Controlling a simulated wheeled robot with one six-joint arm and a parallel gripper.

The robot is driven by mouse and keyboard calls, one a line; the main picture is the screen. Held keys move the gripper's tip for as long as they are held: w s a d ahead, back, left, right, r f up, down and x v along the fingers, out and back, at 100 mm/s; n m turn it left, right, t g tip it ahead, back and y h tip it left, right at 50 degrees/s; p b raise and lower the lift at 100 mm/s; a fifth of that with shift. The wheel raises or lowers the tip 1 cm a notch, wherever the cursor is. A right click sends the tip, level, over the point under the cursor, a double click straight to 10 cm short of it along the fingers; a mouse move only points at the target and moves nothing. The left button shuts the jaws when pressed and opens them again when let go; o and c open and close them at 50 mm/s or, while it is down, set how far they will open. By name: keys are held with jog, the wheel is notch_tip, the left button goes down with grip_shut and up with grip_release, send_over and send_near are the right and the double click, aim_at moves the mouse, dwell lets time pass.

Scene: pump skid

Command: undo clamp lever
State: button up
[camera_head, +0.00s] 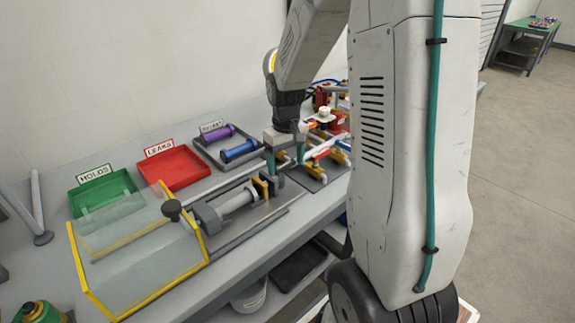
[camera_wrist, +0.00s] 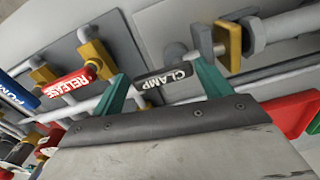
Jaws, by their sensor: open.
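The clamp lever (camera_wrist: 164,77) has a dark handle marked CLAMP and shows in the wrist view. It lies in the picture between the two teal fingertips of my gripper (camera_wrist: 165,82). The fingers are open, one on each side of the handle; I see no clear contact. In the head view, my gripper (camera_head: 286,160) hangs over the bench at the right end of the cylinder fixture, its teal fingers pointing down. I cannot make out the clamp lever there; my gripper and arm cover much of that area.
The red RELEASE lever (camera_wrist: 68,84) and blue PUMP lever (camera_wrist: 16,93) stand to the left in the wrist view. A clear yellow-edged guard (camera_head: 140,250), green tray (camera_head: 78,208), red tray (camera_head: 185,165) and grey tray (camera_head: 203,145) with purple and blue cylinders are on the bench.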

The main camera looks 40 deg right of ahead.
jog(key=m, duration=0.4)
jog(key=s+m, duration=0.1)
jog(key=m, duration=0.1)
jog(key=shift+a+r+m, duration=0.2)
jog(key=shift+a+m, duration=0.1)
jog(key=shift+a, duration=0.1)
jog(key=shift+f+m, duration=0.15)
jog(key=shift+m, duration=0.55)
jog(key=m, duration=0.3)
jog(key=shift+s+a+m, duration=0.3)
jog(key=shift+a+m, duration=0.1)
jog(key=shift+d+f+m, duration=0.1)
jog(key=shift+f+m, duration=0.05)
jog(key=shift+m, duration=0.45)
jog(key=m, duration=0.1)
jog(key=a+m, duration=0.1)
jog(key=m, duration=0.1)
jog(key=shift+s+m, duration=0.1)
jog(key=shift+m, duration=0.2)
notch_tip(320, 180, up, 9)
jog(key=s+a+r+n, duration=0.3)
jog(key=s+a+n, duration=0.3)
jog(key=s+n, duration=0.1)
jog(key=s+a+r+n+t, duration=0.1)
jog(key=s+a+r+n, duration=0.3)
jog(key=s+a+n, duration=0.3)
jog(key=shift+s+a+n, duration=0.2)
jog(key=shift+s+n, duration=0.2)
jog(key=shift+s, duration=1.3)
